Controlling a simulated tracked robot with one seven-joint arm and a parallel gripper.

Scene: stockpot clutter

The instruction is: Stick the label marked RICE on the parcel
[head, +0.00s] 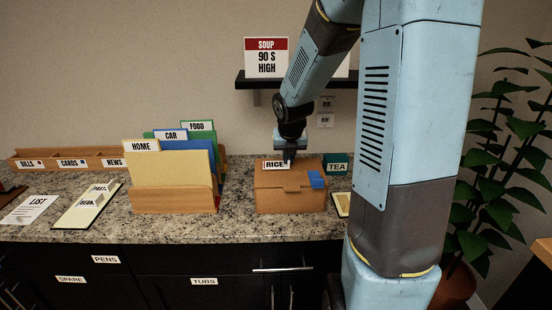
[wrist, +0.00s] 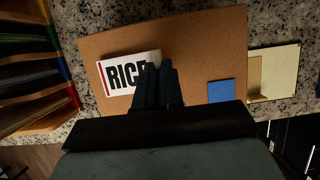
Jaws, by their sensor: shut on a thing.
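The parcel (head: 288,198) is a brown cardboard box on the granite counter, right of the file holder. It fills the middle of the wrist view (wrist: 190,40). The RICE label (head: 272,165) is white with black letters and a red stripe. In the wrist view the label (wrist: 116,78) lies flat over the parcel's brown face, left of centre. My gripper (head: 289,160) is at the parcel's top, pointing down. I cannot tell whether the label touches the parcel.
A blue square (head: 316,179) is on the parcel's right side. A green TEA item (head: 338,168) stands behind right. A file holder (head: 172,200) with HOME, CAR and FOOD tabs stands left. A sorting tray (head: 85,163), a list sheet (head: 30,209) and a pale board (head: 87,206) lie farther left.

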